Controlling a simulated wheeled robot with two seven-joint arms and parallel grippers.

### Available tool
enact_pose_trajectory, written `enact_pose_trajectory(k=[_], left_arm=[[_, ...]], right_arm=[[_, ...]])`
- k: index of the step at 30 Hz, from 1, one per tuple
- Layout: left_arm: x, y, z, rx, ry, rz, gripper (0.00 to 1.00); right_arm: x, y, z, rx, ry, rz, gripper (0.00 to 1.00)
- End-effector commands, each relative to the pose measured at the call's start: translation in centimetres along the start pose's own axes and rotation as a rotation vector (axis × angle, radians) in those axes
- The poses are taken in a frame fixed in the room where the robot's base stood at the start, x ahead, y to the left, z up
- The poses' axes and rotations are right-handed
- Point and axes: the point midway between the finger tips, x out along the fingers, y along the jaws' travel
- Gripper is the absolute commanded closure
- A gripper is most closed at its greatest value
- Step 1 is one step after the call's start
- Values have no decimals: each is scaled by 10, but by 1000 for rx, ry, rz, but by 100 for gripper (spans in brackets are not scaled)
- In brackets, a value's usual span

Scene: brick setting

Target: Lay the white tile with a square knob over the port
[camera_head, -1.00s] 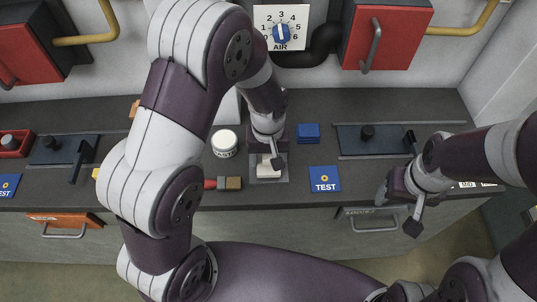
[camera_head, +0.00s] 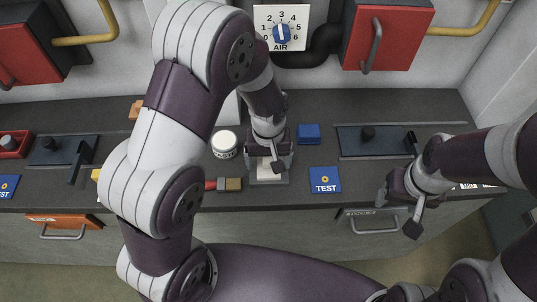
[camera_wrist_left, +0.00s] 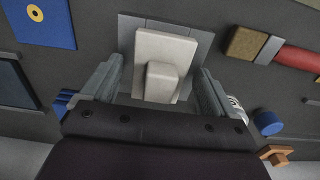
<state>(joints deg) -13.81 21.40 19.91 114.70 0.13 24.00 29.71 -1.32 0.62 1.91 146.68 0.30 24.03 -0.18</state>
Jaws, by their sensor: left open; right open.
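The white tile with a square knob (camera_wrist_left: 179,49) lies on a grey square plate (camera_wrist_left: 195,32) on the dark counter, its knob facing up. It also shows in the head view (camera_head: 267,171), partly hidden by my left gripper, on the grey plate (camera_head: 284,178). My left gripper (camera_head: 270,163) is open, with one finger on each side of the tile in the left wrist view (camera_wrist_left: 155,85); a gap shows beside the knob. No port opening shows; the tile covers the middle of the plate. My right gripper (camera_head: 397,212) is open and empty by the counter's front edge.
Left of the plate are a white jar (camera_head: 224,144) and a red-handled brush (camera_head: 226,184). Right of it are a blue block (camera_head: 308,133) and a blue TEST card (camera_head: 325,180). A dark panel with a knob (camera_head: 370,142) lies farther right.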

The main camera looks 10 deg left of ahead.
Motion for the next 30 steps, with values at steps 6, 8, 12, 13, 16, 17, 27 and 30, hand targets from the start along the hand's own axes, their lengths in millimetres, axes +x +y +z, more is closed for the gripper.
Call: enact_pose_trajectory(k=[6,8,12,13,16,17,27,30], left_arm=[[-43,1,-2,0,8,4,11],[-61,1,-2,0,8,5,11],[-97,1,-1,0,5,3,11],[-103,1,-1,0,6,3,11],[-119,0,-1,0,4,2,11],[-122,0,-1,0,3,1,11],[-99,-88,55,266,107,21,11],[-95,-94,62,301,119,19,11]], right_arm=[[-4,0,0,0,0,0,37],[-4,0,0,0,0,0,37],[-3,0,0,0,0,0,37],[-3,0,0,0,0,0,37],[-3,0,0,0,0,0,37],[-3,0,0,0,0,0,37],[-3,0,0,0,0,0,37],[-3,0,0,0,0,0,37]])
